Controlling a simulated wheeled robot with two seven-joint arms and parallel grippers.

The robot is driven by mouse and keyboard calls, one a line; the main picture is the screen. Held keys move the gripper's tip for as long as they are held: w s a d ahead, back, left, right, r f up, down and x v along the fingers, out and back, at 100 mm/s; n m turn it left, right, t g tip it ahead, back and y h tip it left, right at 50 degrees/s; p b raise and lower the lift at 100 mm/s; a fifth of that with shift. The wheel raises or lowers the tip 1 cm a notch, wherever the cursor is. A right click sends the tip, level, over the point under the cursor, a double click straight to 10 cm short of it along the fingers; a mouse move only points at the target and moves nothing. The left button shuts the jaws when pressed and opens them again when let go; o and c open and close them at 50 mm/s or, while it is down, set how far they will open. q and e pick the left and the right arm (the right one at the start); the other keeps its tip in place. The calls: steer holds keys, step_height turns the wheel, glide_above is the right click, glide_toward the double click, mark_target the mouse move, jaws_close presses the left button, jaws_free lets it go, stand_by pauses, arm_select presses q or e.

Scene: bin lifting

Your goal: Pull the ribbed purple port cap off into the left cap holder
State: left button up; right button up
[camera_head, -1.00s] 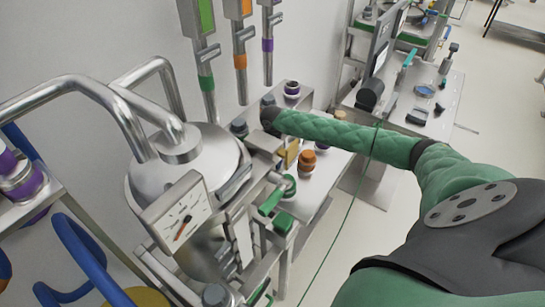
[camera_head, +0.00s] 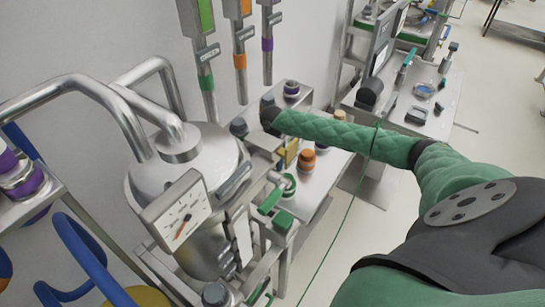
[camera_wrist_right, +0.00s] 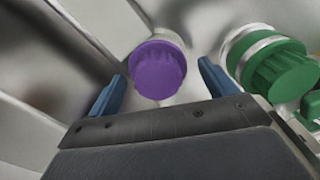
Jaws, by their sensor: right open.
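The ribbed purple port cap (camera_wrist_right: 158,70) sits on a metal collar in the right wrist view. My right gripper (camera_wrist_right: 162,88) is open, with one blue finger on each side of the cap and visible gaps to it. The cap lies between and slightly beyond the fingertips. In the head view my right arm in its green sleeve reaches left to the vessel side, and its gripper is largely hidden there. I cannot pick out the left cap holder with certainty. My left gripper is not in view.
A green ribbed cap (camera_wrist_right: 278,72) is close to the right finger. In the head view a steel vessel (camera_head: 185,170) with bent pipes stands left of the arm's end.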

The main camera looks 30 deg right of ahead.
steer(key=shift+w+r+b, duration=0.1)
steer(key=shift+r+b, duration=0.1)
steer(key=shift+b, duration=0.1)
step_height(320, 180, up, 2)
steer(key=shift+r+b, duration=0.1)
steer(key=shift+b, duration=0.6)
step_height(320, 180, up, 4)
steer(key=shift+f+b, duration=0.1)
steer(key=shift+b, duration=0.65)
steer(key=shift+r, duration=0.7)
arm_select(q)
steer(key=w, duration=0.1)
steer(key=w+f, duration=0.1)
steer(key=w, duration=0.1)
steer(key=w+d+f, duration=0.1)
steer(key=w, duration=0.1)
